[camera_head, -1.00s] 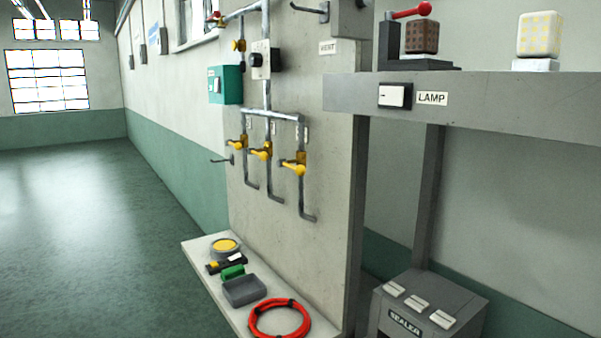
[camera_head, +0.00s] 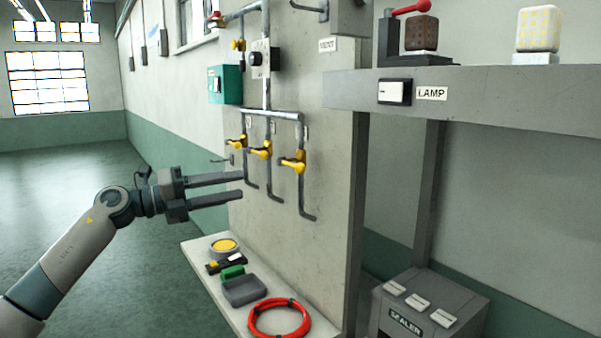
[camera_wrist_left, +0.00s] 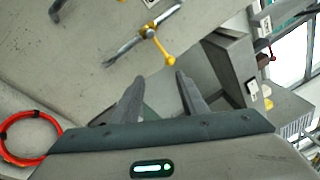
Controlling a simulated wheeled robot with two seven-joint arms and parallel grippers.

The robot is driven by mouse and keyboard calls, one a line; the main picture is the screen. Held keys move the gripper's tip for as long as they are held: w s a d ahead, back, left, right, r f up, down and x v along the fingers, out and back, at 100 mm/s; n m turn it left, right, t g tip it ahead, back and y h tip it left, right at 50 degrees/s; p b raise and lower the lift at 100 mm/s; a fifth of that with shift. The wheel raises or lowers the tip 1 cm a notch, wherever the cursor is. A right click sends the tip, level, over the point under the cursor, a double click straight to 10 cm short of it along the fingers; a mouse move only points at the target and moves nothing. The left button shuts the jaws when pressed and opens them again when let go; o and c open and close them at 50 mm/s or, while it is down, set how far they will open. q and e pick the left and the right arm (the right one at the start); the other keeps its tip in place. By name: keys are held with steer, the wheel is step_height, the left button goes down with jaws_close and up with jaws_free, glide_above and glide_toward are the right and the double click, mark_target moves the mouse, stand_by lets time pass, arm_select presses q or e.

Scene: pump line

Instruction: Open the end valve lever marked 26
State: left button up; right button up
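Three yellow valve levers hang in a row on pipes of the grey panel: a left one (camera_head: 237,142), a middle one (camera_head: 260,151) and a right end one (camera_head: 294,164). The small tags above them are too small to read, so I cannot tell which is 26. My left gripper (camera_head: 241,185) is open and empty, below and left of the right end valve, apart from it. In the left wrist view a yellow lever (camera_wrist_left: 162,46) shows beyond the open fingers (camera_wrist_left: 160,82). My right gripper is not in view.
A shelf below the panel holds a yellow-topped round item (camera_head: 225,246), a grey tray (camera_head: 244,291) and a red hose coil (camera_head: 280,319). A grey beam (camera_head: 470,103) with a LAMP switch juts out at right.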

mark_target(295, 168)
arm_select(q)
steer(key=r, duration=0.1)
steer(key=s+r+m, duration=0.1)
steer(key=shift+s+d+r+m+g, duration=0.1)
steer(key=shift+s+r+m+g, duration=0.2)
steer(key=shift+r, duration=0.1)
steer(key=shift+d, duration=0.1)
steer(key=p+x, duration=0.6)
steer(key=x, duration=0.9)
steer(key=shift+w+d+f+p, duration=0.15)
steer(key=shift+w+d+p, duration=0.1)
steer(key=shift+d+p, duration=0.1)
steer(key=shift+w+d+f, duration=0.15)
steer(key=shift+w+d, duration=0.15)
steer(key=shift+d, duration=0.3)
